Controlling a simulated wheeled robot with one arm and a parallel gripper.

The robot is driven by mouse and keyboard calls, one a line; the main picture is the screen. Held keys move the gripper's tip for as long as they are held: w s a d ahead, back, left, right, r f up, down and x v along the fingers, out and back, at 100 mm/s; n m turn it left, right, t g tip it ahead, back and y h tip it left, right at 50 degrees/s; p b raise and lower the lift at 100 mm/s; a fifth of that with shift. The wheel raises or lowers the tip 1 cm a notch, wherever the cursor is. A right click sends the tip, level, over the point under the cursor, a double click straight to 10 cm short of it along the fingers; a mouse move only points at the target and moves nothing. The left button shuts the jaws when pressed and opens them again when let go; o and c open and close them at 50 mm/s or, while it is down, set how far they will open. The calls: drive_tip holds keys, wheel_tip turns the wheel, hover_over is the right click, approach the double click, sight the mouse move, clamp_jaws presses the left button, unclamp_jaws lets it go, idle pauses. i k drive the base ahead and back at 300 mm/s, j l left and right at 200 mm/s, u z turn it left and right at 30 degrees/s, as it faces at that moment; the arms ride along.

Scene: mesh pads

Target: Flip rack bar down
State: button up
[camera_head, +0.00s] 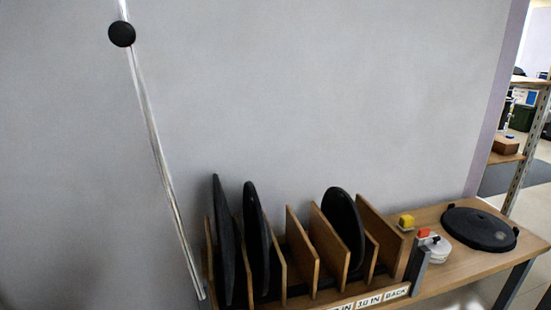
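The rack bar (158,150) is a thin, pale, shiny rod. It stands steeply raised at the left, tilted so that its top leans left. A round black knob (122,34) sits near its upper end, and the top of the rod runs out of the frame. Its lower end meets the left end of the wooden rack (302,246). The rack has several upright dividers, with dark discs standing in some slots. The lower part of the rack is cut off by the frame edge. My gripper is not in view.
A wooden table (462,268) extends right of the rack. On it are a black round pad (480,228), a white round item (439,248), a red block (424,233) and a yellow block (407,222). A grey post (417,268) stands at the rack's right end. A plain wall is behind.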

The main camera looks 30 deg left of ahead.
sight(122, 33)
drive_tip(key=u, duration=2.2)
drive_tip(key=k+j, duration=0.1)
drive_tip(key=k, duration=0.15)
drive_tip(key=i+z, duration=0.25)
drive_tip(key=k, duration=0.1)
